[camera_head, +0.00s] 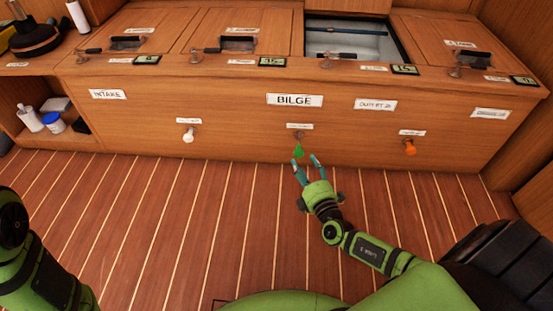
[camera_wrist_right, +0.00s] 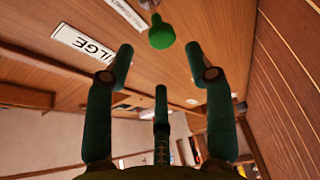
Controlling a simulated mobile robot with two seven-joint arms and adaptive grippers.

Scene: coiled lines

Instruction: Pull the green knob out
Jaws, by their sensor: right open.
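The green knob (camera_head: 298,150) sticks out from the wooden front panel below the BILGE label (camera_head: 294,100). It also shows at the top of the right wrist view (camera_wrist_right: 161,33), just past my fingertips. My right gripper (camera_head: 306,164) is open, its teal fingers pointing at the panel and close to the knob. In the right wrist view, nothing is between the spread fingers (camera_wrist_right: 158,62), and the knob appears apart from them. Part of my left arm shows at the lower left of the head view, but its gripper does not.
Several latched hatches line the top, and one hatch opening (camera_head: 356,42) is uncovered. Bottles (camera_head: 53,122) stand in a left cubby. The plank floor (camera_head: 170,220) is clear.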

